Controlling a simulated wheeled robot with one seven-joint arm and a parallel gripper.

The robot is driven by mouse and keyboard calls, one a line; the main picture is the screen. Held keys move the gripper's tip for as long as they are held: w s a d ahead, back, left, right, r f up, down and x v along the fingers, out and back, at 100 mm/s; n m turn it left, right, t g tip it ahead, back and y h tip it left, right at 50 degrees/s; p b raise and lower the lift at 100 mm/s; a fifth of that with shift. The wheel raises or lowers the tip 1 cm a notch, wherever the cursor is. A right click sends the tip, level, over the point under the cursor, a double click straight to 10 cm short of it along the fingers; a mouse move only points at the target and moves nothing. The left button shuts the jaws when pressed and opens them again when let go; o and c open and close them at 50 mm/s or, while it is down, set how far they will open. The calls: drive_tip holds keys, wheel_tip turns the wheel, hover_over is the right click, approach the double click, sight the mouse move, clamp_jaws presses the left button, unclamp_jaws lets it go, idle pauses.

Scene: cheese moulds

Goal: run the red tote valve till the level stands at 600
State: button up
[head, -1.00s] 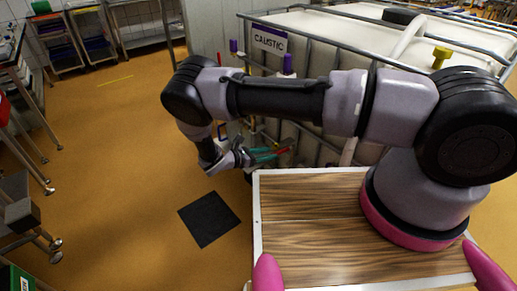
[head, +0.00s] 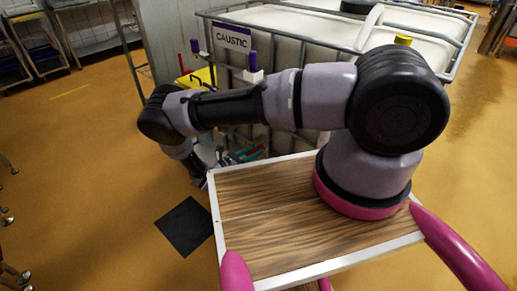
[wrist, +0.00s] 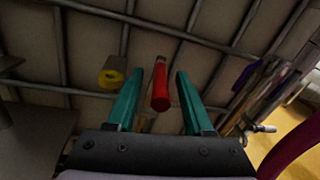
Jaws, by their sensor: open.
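The red valve handle (wrist: 160,88) shows in the wrist view, in front of the white tote's caged wall (wrist: 215,70). My gripper (wrist: 160,74) is open, with one teal finger on each side of the red handle; I cannot tell whether either touches it. In the head view my gripper (head: 238,156) is low beside the tote (head: 290,22), partly hidden by my arm and top plate. The tote carries a "CAUSTIC" sign (head: 232,38). No level reading is legible in either view.
A yellow cylindrical part (wrist: 110,76) is left of the fingers in the wrist view. Metal cage bars run across the tote. A dark square mat (head: 186,227) lies on the open orange floor at left.

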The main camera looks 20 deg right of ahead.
sight(259, 148)
drive_tip(key=shift+x, duration=1.6)
drive_tip(key=shift+c, duration=0.4)
clamp_jaws()
